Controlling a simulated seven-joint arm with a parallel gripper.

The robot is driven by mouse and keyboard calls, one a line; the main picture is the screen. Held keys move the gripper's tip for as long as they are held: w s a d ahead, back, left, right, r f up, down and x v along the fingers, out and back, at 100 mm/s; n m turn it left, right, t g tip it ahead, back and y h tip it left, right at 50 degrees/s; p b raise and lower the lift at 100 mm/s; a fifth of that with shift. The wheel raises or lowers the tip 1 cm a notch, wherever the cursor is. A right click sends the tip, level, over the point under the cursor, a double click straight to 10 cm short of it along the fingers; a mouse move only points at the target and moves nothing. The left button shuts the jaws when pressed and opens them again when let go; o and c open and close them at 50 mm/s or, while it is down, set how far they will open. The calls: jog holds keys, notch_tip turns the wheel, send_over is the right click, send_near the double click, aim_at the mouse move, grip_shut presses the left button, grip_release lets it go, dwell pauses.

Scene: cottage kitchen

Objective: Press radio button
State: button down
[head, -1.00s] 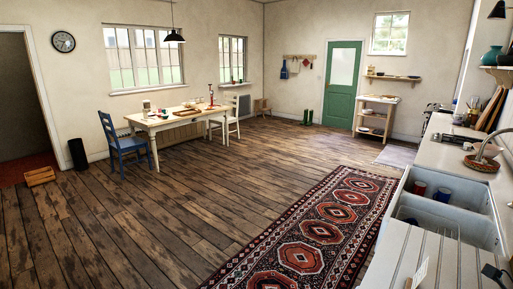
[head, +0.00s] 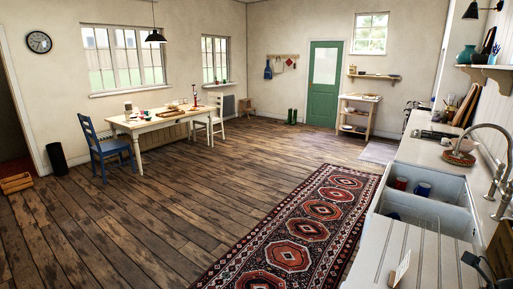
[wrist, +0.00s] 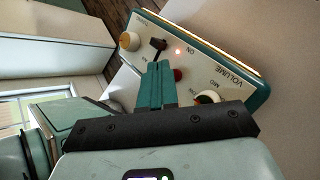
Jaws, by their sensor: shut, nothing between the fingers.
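The radio (wrist: 225,75) fills the upper middle of the wrist view, tilted in the picture, with a cream face and a teal edge. Contact is unclear.
In the head view, a white sink (head: 430,205) holding cups and a curved tap (head: 490,128) stand on the right counter. A small white card (head: 401,268) stands near the front. A patterned rug (head: 300,225) lies on the open wooden floor. A table (head: 160,125) stands farther back.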

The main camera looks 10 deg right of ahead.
jog(key=shift+r, duration=3)
jog(key=w+a+r+n+h, duration=0.2)
jog(key=w+a+r+n, duration=0.3)
jog(key=a+r+n, duration=0.3)
jog(key=w+a+r+n+t+h, duration=0.1)
jog(key=w+a+r+n+h, duration=0.25)
jog(key=a+r+n, duration=0.5)
jog(key=w+a+r+n+h, duration=0.2)
jog(key=w+a+r+n, duration=0.35)
jog(key=a+n, duration=0.45)
jog(key=s+a+r+n, duration=0.1)
jog(key=s+a+n, duration=0.1)
jog(key=s+n, duration=0.2)
jog(key=s+a+r+n, duration=0.1)
jog(key=s+n, duration=0.3)
jog(key=s, duration=0.7)
jog(key=shift+s+a+g, duration=0.2)
jog(key=shift+a+g, duration=0.1)
jog(key=shift+a, duration=0.6)
